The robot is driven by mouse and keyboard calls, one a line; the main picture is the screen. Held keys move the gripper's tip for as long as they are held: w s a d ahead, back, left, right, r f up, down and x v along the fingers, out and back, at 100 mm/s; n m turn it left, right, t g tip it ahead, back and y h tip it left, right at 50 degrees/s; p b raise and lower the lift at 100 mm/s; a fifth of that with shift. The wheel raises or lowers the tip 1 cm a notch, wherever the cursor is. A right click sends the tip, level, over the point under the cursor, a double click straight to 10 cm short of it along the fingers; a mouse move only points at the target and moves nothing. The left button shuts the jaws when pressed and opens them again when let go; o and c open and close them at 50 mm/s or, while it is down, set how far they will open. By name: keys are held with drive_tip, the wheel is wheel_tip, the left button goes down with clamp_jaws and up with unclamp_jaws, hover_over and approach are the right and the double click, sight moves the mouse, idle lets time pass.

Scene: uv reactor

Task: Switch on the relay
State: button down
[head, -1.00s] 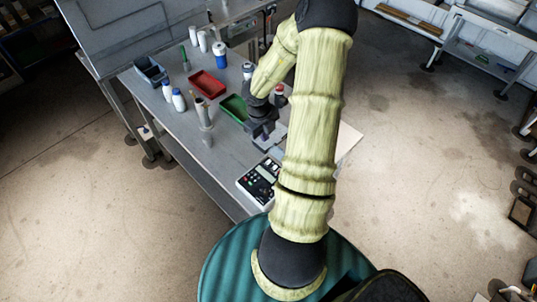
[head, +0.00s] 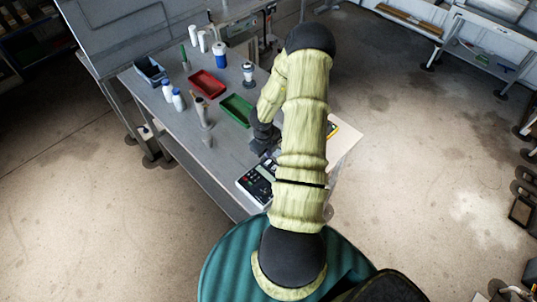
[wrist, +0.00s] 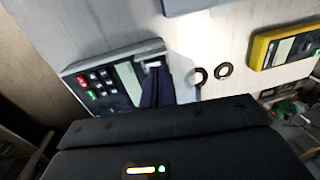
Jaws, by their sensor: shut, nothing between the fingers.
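A dark control box (head: 257,182) with a keypad sits at the near edge of the grey bench; no label reads clearly, so I cannot tell for sure that it is the relay. The wrist view shows it at the left (wrist: 105,82), with a red key, a green key, several dark keys and a pale panel. My gripper (wrist: 156,82) is shut and empty, its dark fingers overlapping the box's right end in that view; I cannot tell whether they touch it. In the head view my gripper (head: 264,147) is just beyond the box, partly hidden by my arm.
A yellow device (wrist: 284,46) lies to the right in the wrist view. Two dark rings (wrist: 212,73) lie on the pale surface between. A green tray (head: 237,110), a red tray (head: 207,83) and white bottles (head: 172,97) stand farther along the bench.

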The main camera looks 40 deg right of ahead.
sight(268, 162)
drive_tip(key=shift+d+f, duration=0.15)
drive_tip(key=shift+f, duration=0.95)
drive_tip(key=shift+d+f, duration=0.1)
drive_tip(key=shift+f, duration=0.1)
drive_tip(key=shift+s+a, duration=0.1)
drive_tip(key=shift+a, duration=0.1)
drive_tip(key=shift+a+f, duration=0.1)
drive_tip(key=shift+a, duration=0.6)
drive_tip(key=shift+d+r, duration=0.1)
drive_tip(key=shift+r, duration=0.1)
